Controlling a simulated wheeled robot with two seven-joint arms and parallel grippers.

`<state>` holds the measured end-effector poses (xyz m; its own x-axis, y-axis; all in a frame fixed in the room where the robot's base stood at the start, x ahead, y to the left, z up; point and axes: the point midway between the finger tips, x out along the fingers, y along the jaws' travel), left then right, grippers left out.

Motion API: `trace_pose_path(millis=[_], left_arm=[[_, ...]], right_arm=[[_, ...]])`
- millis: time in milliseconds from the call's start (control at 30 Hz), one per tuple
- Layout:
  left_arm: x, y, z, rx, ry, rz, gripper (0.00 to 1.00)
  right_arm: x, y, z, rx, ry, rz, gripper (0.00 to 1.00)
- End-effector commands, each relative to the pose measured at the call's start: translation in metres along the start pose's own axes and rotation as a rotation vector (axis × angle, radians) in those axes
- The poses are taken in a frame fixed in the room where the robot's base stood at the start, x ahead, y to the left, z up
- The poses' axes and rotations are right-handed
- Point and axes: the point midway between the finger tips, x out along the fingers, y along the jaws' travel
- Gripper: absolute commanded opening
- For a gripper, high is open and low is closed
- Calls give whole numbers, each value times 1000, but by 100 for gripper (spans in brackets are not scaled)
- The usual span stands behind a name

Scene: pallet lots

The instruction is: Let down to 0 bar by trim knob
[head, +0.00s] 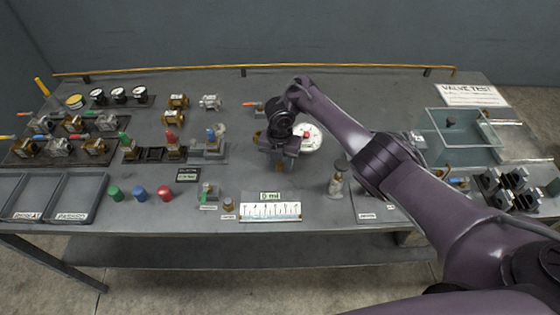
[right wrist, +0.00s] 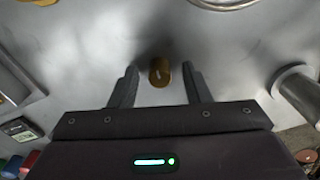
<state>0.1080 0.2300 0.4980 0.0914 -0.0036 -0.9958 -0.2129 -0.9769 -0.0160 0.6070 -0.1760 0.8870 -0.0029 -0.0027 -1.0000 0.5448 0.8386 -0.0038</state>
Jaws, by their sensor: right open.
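The round brass knob (right wrist: 159,70), which I take to be the trim knob, stands on the grey bench top in the right wrist view. My right gripper (right wrist: 160,80) is open, with one finger on each side of the knob and gaps showing on both sides. In the head view my right gripper (head: 284,158) points down over the middle of the bench and hides most of the knob's spot. A white round dial with a red centre (head: 309,138) is just right of it, partly covered by my arm. Its reading is too small to tell. My left gripper is not in view.
A metal cylinder (right wrist: 297,92) stands right of the gripper in the right wrist view. A white scale plate (head: 270,211) lies at the bench's front. Several valves (head: 60,145) and coloured caps (head: 139,193) are at left. A clear tank (head: 455,135) stands at right.

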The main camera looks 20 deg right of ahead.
Motion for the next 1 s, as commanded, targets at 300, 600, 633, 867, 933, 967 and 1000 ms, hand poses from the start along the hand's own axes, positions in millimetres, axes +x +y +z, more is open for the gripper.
trace_pose_path(millis=[300,600,633,867,933,967,1000], left_arm=[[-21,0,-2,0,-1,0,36],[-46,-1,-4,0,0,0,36],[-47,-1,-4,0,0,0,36],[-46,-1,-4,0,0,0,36],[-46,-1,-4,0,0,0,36],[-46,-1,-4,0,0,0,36],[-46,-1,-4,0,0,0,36]], right_arm=[[-50,0,1,-1,-2,0,43],[-77,0,0,0,0,0,43],[-78,0,0,0,0,0,43],[-78,0,0,0,0,0,43],[-77,0,0,0,0,0,43],[-77,0,0,0,-1,0,43],[-77,0,0,0,-1,0,43]])
